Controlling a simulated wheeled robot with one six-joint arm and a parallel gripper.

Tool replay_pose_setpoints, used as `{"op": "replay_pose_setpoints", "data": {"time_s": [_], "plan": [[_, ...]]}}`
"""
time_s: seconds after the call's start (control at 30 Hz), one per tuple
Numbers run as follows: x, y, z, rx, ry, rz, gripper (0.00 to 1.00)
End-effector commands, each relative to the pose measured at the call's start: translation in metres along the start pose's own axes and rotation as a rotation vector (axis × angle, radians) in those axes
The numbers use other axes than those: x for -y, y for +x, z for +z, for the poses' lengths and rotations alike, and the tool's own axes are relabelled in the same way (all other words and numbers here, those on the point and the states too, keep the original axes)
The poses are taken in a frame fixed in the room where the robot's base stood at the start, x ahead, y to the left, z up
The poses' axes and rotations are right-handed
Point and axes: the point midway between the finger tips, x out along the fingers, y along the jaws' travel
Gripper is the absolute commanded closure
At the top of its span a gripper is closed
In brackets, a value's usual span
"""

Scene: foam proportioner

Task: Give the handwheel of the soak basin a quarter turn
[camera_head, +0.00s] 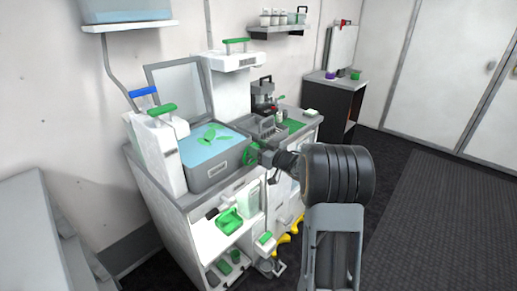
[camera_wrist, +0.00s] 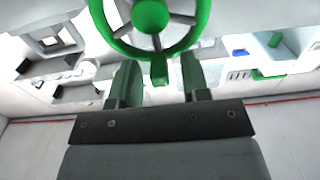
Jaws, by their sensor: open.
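The soak basin (camera_head: 208,178) is a grey open box on the counter, holding pale blue liquid with green pieces in it. Its green handwheel (camera_head: 249,155) is at the basin's right end in the head view. In the wrist view the handwheel (camera_wrist: 193,36) fills the top middle, with a green hub, grey spokes and a short green tab at the lower rim. My gripper (camera_wrist: 160,75) is open, with its two fingers on either side of that tab and a gap visible to each side. In the head view my gripper (camera_head: 266,156) is close to the wheel, partly hidden by my wrist.
A white unit with blue and green handles (camera_head: 157,125) stands left of the basin. A grey rack (camera_head: 264,130) and a dark machine (camera_head: 263,93) stand behind it on the counter. Shelves below hold a green container (camera_head: 229,219). Dark floor at the right is clear.

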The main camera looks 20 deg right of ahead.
Motion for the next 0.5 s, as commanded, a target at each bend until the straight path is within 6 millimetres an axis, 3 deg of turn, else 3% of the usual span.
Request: {"op": "replay_pose_setpoints", "data": {"time_s": [0.43, 0.5], "plan": [[-0.0001, -0.0004, 0.0, 0.0, 0.0, 0.0, 0.99], [-0.0001, -0.0004, 0.0, 0.0, 0.0, 0.0, 1.0]]}}
